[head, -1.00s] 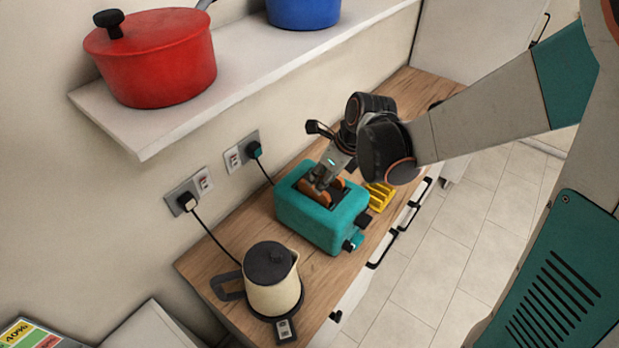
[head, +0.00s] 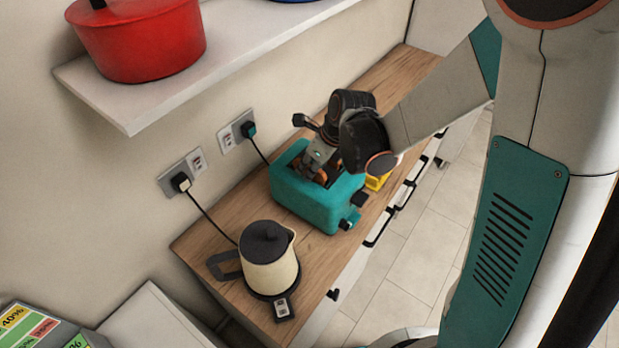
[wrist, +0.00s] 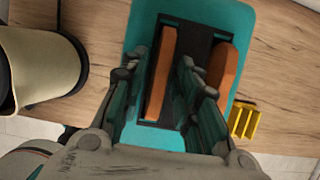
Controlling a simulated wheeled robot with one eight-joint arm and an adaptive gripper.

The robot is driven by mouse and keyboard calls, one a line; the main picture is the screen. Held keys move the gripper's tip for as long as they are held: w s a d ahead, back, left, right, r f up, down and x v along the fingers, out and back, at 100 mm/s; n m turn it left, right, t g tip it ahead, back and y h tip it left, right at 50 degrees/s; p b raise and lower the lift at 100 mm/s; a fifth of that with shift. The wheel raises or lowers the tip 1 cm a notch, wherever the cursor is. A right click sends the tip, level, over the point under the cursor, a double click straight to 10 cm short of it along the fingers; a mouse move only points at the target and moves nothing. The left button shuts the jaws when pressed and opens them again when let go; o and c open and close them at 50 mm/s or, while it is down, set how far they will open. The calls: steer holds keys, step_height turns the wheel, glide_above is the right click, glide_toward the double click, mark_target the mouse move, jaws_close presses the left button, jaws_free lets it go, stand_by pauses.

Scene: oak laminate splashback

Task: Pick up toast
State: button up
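The teal toaster (head: 318,205) stands on the wooden counter. Two brown toast slices stand in its slots in the wrist view: the left slice (wrist: 163,72) and the right slice (wrist: 226,66). My gripper (head: 316,172) is over the toaster top, pointing down. In the wrist view its fingers (wrist: 162,62) are apart, one on each side of the left slice, and the right finger lies between the two slices. I cannot tell whether either finger touches toast. In the head view the gripper mostly hides the slices.
A cream kettle (head: 270,268) stands on the counter left of the toaster. A yellow rack (wrist: 244,121) is close to the toaster's right side. A shelf (head: 150,100) with a red pot (head: 140,40) overhangs the wall. Cords run from wall sockets (head: 180,180).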

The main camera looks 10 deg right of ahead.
jaws_close()
step_height(320, 180, up, 10)
steer(key=p, duration=0.2)
